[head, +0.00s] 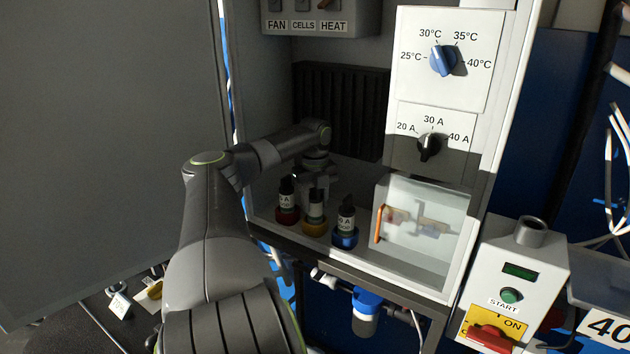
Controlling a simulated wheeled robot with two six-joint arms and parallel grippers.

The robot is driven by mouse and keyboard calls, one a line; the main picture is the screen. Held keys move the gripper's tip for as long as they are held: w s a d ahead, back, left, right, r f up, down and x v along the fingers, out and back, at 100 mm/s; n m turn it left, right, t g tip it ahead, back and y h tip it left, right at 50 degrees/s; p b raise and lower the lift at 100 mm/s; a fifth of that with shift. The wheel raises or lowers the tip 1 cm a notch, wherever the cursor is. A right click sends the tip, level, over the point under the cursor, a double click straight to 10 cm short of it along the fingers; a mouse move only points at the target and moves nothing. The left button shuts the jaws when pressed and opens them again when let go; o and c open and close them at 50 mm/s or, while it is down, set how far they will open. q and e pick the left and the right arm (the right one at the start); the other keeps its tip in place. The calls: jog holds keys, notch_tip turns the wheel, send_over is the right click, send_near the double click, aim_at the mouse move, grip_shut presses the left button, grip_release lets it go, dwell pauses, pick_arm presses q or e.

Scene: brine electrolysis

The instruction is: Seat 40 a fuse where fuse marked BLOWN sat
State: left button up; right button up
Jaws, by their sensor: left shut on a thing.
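Three dark fuses with pale labels stand in a row on the cabinet floor. The label on the blue-based fuse (346,222) ends in "0 A"; the others are too small to read fully. My left gripper (316,189) reaches down from behind the row and is shut on the middle fuse (315,206), in the yellow base. A clear cover (440,255) with an orange handle (381,221) encloses metal parts to the right. No BLOWN mark is readable. My right gripper is not in view.
Above the cover are a current dial (429,147) and a temperature dial (442,61). A switch box (318,18) hangs at the top. A control box (512,270) with START button and red switch stands at right. A grey panel (110,140) fills the left.

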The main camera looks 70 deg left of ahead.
pick_arm(q)
jog(key=shift+f, duration=0.4)
dwell(0.9)
jog(key=o, duration=1.2)
